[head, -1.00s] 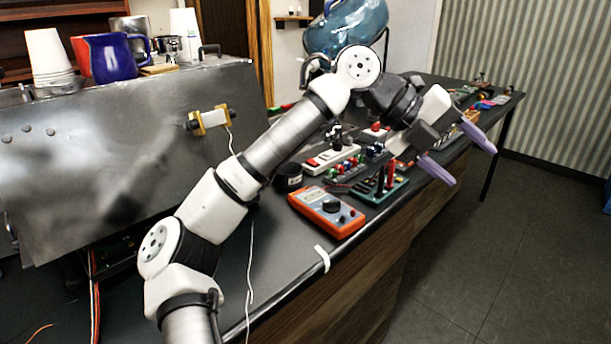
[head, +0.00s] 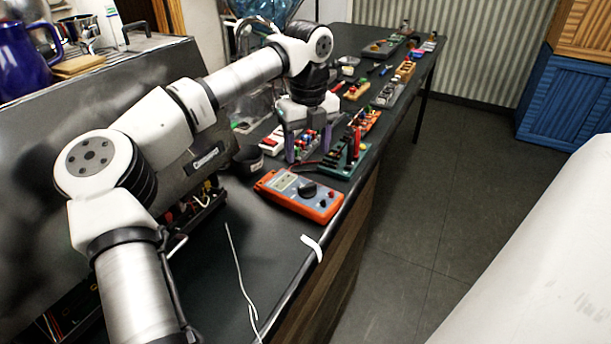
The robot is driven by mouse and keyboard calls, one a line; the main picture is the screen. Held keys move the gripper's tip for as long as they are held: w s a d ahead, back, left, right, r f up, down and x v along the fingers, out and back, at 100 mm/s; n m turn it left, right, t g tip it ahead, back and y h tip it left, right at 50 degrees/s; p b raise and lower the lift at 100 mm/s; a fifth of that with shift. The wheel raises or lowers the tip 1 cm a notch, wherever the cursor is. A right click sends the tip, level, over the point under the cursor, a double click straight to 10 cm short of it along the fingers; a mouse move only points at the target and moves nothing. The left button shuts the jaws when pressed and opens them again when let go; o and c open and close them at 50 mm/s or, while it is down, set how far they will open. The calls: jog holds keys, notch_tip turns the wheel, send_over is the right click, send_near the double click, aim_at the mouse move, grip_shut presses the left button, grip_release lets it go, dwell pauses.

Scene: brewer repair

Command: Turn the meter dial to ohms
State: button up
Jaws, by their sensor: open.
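The orange multimeter (head: 300,196) lies face up on the dark bench near its front edge. Its dark round dial (head: 308,189) is uncovered on the grey-blue face. The dial's pointer and markings are too small to read. My gripper (head: 308,144) is open with its purple fingers pointing down. It is behind the meter in the picture, over or beside the small parts and the green board, apart from the dial. I cannot tell whether the fingertips touch anything there.
A green board (head: 340,168) with dark upright posts stands right behind the meter. A black cup (head: 248,158) is to its left. A white strip (head: 312,247) hangs at the bench edge and a white cord (head: 238,275) lies in front. More parts line the bench behind.

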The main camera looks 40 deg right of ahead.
aim_at(307, 185)
notch_tip(307, 185, down, 9)
jog(key=shift+f+p, duration=0.1)
jog(key=shift+p, duration=0.9)
jog(key=c, duration=1)
